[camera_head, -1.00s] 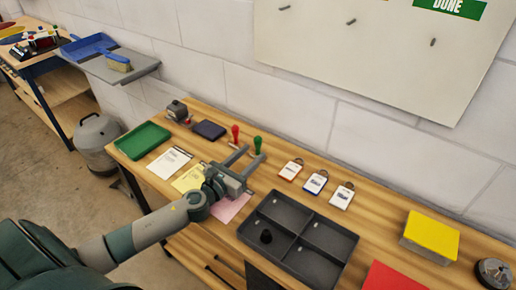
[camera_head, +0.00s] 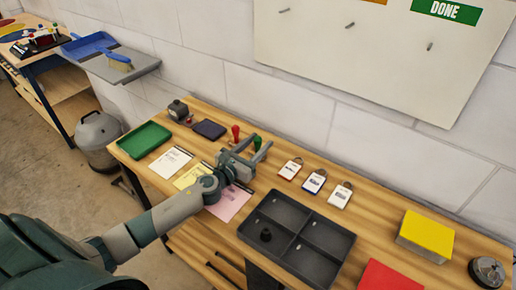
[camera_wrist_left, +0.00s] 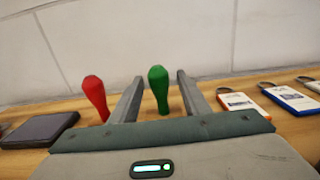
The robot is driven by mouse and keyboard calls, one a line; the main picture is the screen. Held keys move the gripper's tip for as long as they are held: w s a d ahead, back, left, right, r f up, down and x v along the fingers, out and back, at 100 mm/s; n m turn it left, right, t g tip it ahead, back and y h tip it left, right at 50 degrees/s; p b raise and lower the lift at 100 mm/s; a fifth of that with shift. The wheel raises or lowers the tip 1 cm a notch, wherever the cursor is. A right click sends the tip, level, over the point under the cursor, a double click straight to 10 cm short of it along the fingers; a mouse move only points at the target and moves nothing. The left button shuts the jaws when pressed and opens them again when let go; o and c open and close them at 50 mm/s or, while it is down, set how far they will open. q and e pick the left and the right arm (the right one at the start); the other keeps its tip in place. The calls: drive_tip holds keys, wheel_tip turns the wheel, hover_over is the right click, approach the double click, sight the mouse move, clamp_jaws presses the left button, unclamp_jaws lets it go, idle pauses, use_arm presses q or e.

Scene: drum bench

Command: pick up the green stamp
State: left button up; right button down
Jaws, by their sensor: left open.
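The green stamp (camera_head: 257,143) stands upright near the back of the bench. In the left wrist view, the green stamp (camera_wrist_left: 159,88) shows between my two open fingers, with a gap on each side. My left gripper (camera_head: 261,140) reaches in low over the bench from the front; its fingers (camera_wrist_left: 159,84) point toward the wall. The stamp's foot is hidden behind the gripper body. The red stamp (camera_head: 235,132) stands just left of the fingers, and also in the wrist view (camera_wrist_left: 96,96), outside the left finger. My right gripper is out of view.
A dark ink pad (camera_head: 210,129) lies left of the red stamp. Several key tags (camera_head: 290,169) lie to the right. A divided dark tray (camera_head: 339,239), a pink sheet (camera_head: 229,205) and a green tray (camera_head: 145,139) are nearby. The wall (camera_head: 300,110) rises behind the bench.

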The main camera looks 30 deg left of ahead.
sight(258, 137)
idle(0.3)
use_arm(q)
clamp_jaws()
drive_tip(key=shift+r, duration=0.15)
drive_tip(key=shift+r, duration=0.5)
wheel_tip(258, 137, up, 3)
drive_tip(key=shift+r+p, duration=0.1)
drive_tip(key=shift+p, duration=0.3)
drive_tip(key=s+d+r, duration=0.6)
drive_tip(key=d, duration=0.3)
drive_tip(key=shift+s+d+r, duration=0.3)
drive_tip(key=shift+d, duration=0.05)
